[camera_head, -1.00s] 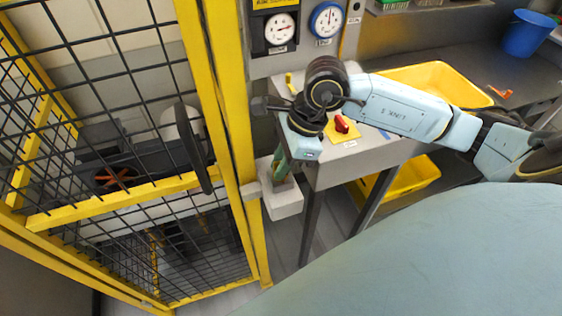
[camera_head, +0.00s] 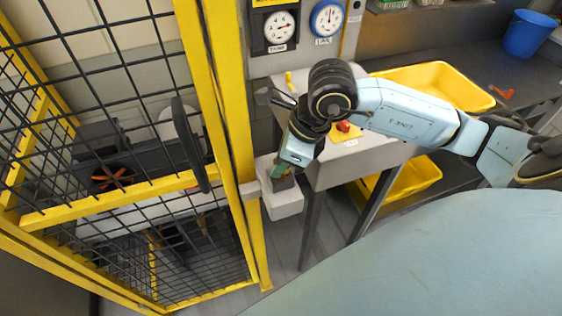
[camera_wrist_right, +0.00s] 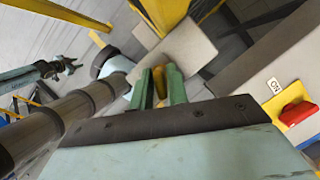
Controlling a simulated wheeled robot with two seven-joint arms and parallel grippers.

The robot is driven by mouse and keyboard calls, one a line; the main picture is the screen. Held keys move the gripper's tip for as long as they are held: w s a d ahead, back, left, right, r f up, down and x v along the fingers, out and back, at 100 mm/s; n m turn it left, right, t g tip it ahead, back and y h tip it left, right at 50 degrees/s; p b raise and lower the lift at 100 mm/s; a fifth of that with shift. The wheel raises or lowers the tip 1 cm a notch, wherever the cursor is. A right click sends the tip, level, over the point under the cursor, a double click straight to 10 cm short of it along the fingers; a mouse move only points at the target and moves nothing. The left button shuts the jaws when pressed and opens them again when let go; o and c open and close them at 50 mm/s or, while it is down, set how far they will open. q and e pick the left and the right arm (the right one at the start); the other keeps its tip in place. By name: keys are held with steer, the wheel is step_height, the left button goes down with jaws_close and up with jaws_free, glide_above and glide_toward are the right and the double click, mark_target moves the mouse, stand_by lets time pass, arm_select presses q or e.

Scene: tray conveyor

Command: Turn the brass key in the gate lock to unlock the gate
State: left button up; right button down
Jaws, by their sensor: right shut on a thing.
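The yellow mesh gate (camera_head: 110,197) stands at the left in the head view and looks closed. The pale lock box (camera_head: 284,204) sits beside its yellow post; it also shows in the right wrist view (camera_wrist_right: 188,52). The key's lower end and the keyhole are hidden. What seems to be my left gripper (camera_wrist_right: 64,68) shows small at the left of the wrist view; its jaws are unclear.
A grey console with a red knob (camera_head: 343,127) stands right beside the lock box, close to my right wrist. Two gauges (camera_head: 280,28) hang above it. Yellow bins (camera_head: 435,82) and a blue bucket (camera_head: 527,35) are farther right.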

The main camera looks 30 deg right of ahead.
steer(key=shift+m, duration=0.5)
steer(key=shift+m+t+h+b, duration=0.5)
steer(key=shift+m+h, duration=0.1)
steer(key=shift+m, duration=0.7)
steer(key=shift+m, duration=0.7)
steer(key=shift+m+h+b, duration=0.35)
steer(key=shift+m+h, duration=0.15)
steer(key=shift+m, duration=0.3)
